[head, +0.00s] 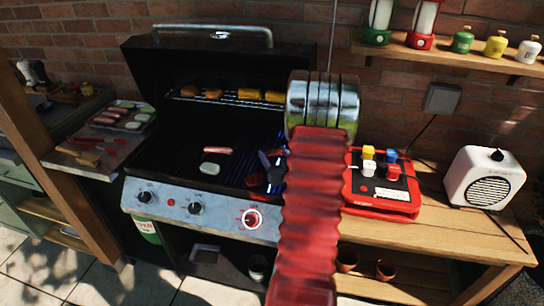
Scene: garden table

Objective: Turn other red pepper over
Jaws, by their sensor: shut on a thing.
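My gripper (267,171) is low over the right part of the grill grate, mostly hidden behind my red ribbed arm. Its dark jaws are shut on a small red piece that looks like a red pepper (256,181). The piece is at grate level; I cannot tell which side is up or whether it touches the bars. A second red pepper cannot be made out; my arm covers the right of the grate. The black grill (150,165) has its lid open.
A pink sausage (217,150) and a pale round slice (210,169) lie mid-grate. Corn (249,94) and browned pieces sit on the upper rack. A food tray (137,134) stands left. A red box with coloured blocks (382,209) and a white radio (484,178) stand right.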

